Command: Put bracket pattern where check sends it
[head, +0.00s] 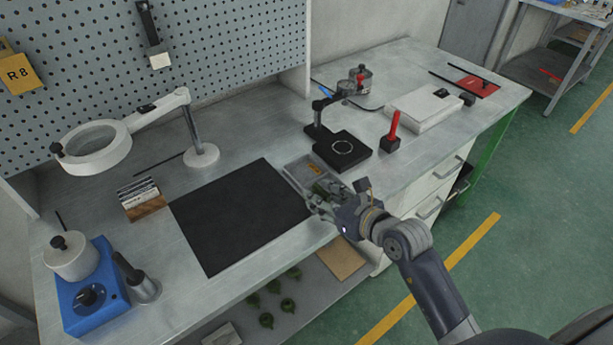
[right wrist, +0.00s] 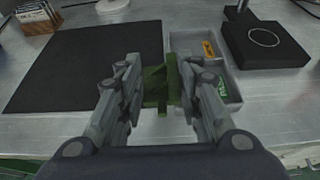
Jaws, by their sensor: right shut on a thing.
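My right gripper (head: 322,197) is shut on a green bracket pattern (right wrist: 157,88), held between its fingertips at the front of the bench. In the right wrist view the bracket pattern overlaps the left side of a grey compartment tray (right wrist: 184,43); its height above the bench is hard to tell. The tray has an orange label (right wrist: 208,49) in its far part and a green piece or marking (right wrist: 222,90) in its right part. In the head view the gripper hides the tray's near end. My left gripper is not in view.
A black mat (head: 240,215) lies left of the tray. A black stand with a pale ring (head: 342,150) is behind it, beside a red-handled tool (head: 394,125). A magnifier lamp (head: 92,148) and blue wax unit (head: 92,295) are left. Several green pieces (head: 268,319) lie on the lower shelf.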

